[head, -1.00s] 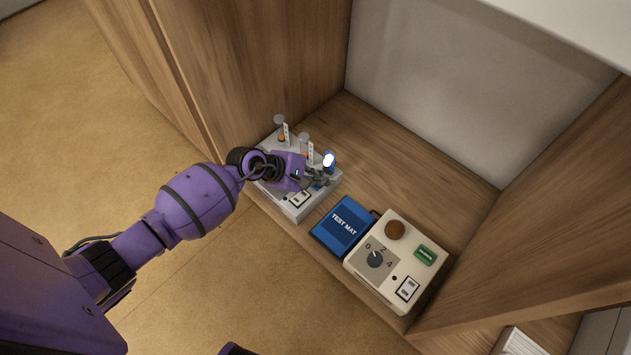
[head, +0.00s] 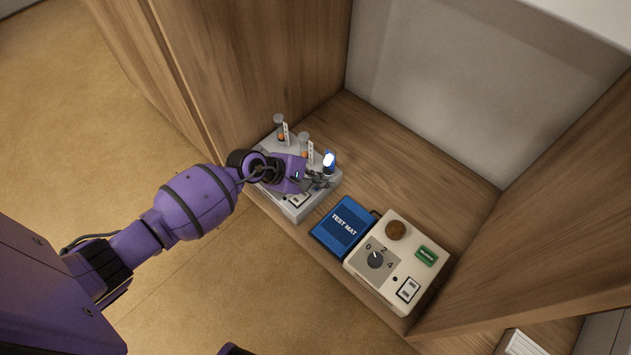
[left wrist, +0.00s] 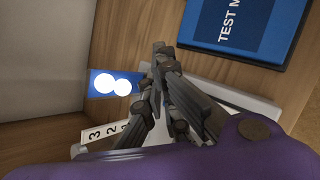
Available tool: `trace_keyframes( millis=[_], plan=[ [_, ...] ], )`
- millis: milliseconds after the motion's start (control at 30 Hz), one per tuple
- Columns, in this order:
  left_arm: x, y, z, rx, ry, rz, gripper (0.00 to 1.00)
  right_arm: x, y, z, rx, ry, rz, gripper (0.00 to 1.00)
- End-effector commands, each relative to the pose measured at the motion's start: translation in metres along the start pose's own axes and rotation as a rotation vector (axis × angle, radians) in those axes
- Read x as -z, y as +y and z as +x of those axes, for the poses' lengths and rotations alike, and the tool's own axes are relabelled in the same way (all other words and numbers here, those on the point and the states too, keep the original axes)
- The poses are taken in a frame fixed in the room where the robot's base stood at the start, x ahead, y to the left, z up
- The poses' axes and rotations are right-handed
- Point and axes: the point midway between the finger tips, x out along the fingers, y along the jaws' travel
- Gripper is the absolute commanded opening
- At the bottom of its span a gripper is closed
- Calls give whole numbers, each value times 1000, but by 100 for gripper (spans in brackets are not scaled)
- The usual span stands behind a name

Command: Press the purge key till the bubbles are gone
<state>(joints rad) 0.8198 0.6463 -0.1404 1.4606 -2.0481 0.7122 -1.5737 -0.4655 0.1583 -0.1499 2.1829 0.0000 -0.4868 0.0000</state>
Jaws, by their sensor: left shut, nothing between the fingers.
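A grey device (head: 299,211) stands on the wooden shelf, with two scaled tubes (head: 285,133) and a lit white lamp (head: 329,160) on a blue part. My left gripper (head: 325,182) is over the right part of its top, fingers shut with nothing between them. In the left wrist view the shut fingers (left wrist: 160,75) are beside the blue panel with two bright white round spots (left wrist: 112,85). The purge key cannot be made out; the gripper covers that part of the top. Bubbles cannot be made out. My right gripper is not in view.
A blue test mat (head: 343,227) lies right of the device. A cream box (head: 397,262) with a dial, a brown knob, a green label and a switch stands beside it. Wooden walls enclose the shelf left and right; the shelf behind the devices is clear.

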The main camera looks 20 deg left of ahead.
Motion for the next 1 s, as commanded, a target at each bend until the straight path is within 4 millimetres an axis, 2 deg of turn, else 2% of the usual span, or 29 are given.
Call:
trace_keyframes(
  millis=[667, 1000],
  plan=[
    [3, -2, 3, 0, 1, 0, 0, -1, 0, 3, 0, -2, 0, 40],
    [-5, 6, -8, -1, 1, 1, 0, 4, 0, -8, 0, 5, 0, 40]
  ],
)
